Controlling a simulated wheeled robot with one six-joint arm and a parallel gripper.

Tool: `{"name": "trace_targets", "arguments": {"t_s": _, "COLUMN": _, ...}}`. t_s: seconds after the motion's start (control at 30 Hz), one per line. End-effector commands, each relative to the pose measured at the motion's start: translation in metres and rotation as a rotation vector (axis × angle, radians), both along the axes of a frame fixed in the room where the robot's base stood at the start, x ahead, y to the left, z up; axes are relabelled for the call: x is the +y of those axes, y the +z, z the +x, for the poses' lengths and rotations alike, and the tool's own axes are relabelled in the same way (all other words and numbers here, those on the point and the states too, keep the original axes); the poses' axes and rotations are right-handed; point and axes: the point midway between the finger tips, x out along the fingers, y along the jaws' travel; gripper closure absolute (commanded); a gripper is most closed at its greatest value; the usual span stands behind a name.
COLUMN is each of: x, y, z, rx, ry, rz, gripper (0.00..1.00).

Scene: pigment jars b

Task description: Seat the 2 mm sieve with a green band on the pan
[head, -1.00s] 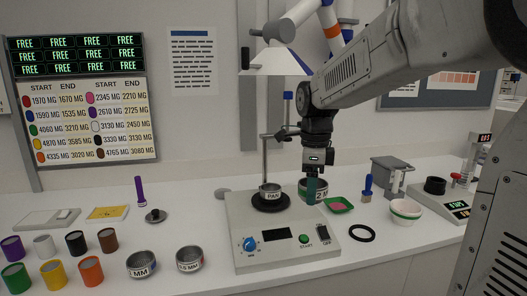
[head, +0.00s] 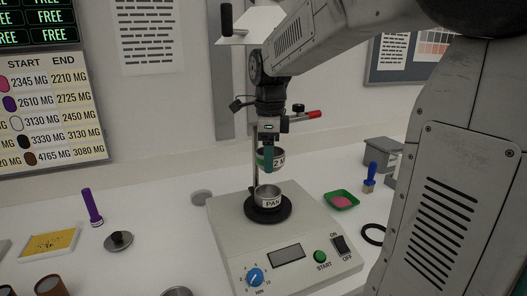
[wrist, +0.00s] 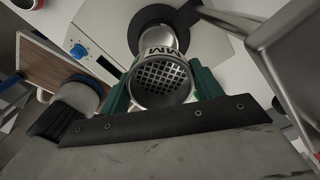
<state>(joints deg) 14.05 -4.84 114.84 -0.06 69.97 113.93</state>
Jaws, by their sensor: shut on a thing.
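My gripper (head: 268,160) is shut on the sieve (head: 279,159), a small metal ring whose label is partly hidden by a finger and starts with 2. In the wrist view the sieve (wrist: 160,82) shows its square mesh and an MM label between the green finger pads. The metal pan (head: 270,202), labelled PAN, sits upright on the black disc (head: 283,212) of the shaker (head: 235,228). The sieve is held above the pan, with a gap between them in the head view. A green band cannot be told from the green finger pads.
A thin upright post (head: 256,176) stands behind the pan, with a clamp and red-handled lever near my gripper. A green tray with pink powder (head: 341,201) and a blue-handled brush (head: 370,175) lie right. A black-knobbed lid (head: 119,241) and purple torch (head: 92,206) lie left.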

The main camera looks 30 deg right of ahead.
Motion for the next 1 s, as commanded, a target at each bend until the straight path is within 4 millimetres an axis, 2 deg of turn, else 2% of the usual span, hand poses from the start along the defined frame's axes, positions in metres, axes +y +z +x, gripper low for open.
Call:
{"name": "trace_targets", "arguments": {"t_s": 0.4, "x": 0.007, "y": 0.000, "z": 0.003, "rx": 0.001, "ry": 0.006, "rz": 0.000, "gripper": 0.60}}
{"name": "trace_targets", "arguments": {"t_s": 1.0, "x": 0.005, "y": -0.051, "z": 0.003, "rx": 0.002, "ry": 0.003, "rz": 0.000, "gripper": 0.60}}
